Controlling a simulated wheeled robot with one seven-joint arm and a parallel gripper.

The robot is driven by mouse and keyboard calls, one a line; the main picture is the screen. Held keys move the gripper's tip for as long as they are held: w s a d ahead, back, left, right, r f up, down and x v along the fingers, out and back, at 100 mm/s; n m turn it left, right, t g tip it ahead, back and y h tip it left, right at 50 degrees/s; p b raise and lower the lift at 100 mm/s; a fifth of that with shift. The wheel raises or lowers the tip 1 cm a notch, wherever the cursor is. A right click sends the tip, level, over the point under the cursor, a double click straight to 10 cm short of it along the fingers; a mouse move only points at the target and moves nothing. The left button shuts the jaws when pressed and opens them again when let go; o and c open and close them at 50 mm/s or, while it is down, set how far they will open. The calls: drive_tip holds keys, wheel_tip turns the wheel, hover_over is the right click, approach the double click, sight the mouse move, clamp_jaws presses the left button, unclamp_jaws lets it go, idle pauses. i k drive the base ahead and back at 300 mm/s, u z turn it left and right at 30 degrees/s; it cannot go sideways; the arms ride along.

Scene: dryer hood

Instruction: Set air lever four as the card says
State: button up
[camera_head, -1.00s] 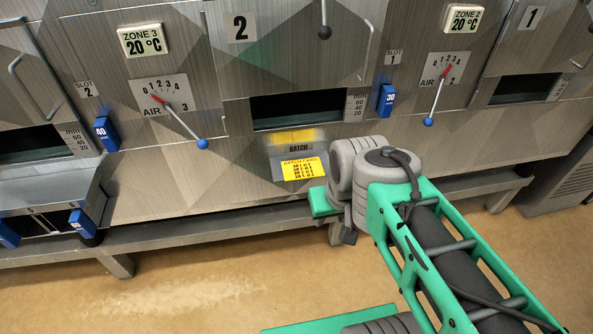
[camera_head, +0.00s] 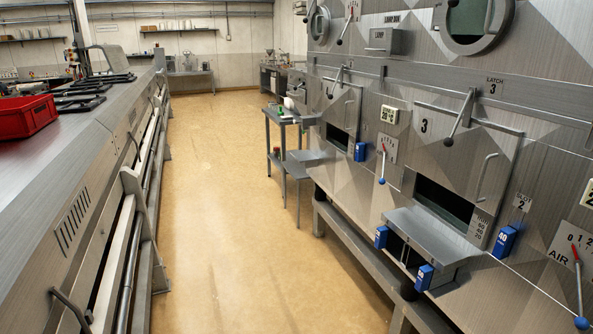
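An air lever (camera_head: 382,166) with a red tip and a blue knob stands left of door 3 in the head view, under a small white display. It hangs nearly straight down, with its red tip pointing up at a small dial (camera_head: 391,147). Its number and the dial figures are too small to read. Another air lever (camera_head: 578,285) with a blue knob is at the lower right, its dial cut by the picture edge. My gripper is not in view. The batch card is not in view now.
Door 3 (camera_head: 465,165) has an open hatch, with a metal shelf (camera_head: 432,236) jutting out below it. Blue slot blocks (camera_head: 505,242) stick out of the front. A small side table (camera_head: 287,150) stands farther along. The aisle floor (camera_head: 225,190) is clear. A long bench with a red crate (camera_head: 25,117) lines the left.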

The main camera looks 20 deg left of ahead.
sight(382, 180)
drive_tip(key=u, duration=0.8)
drive_tip(key=i, duration=0.5)
drive_tip(key=u, duration=0.95)
drive_tip(key=i, duration=1.8)
drive_tip(key=z, duration=0.35)
drive_tip(key=i, duration=1.55)
drive_tip(key=z, duration=0.75)
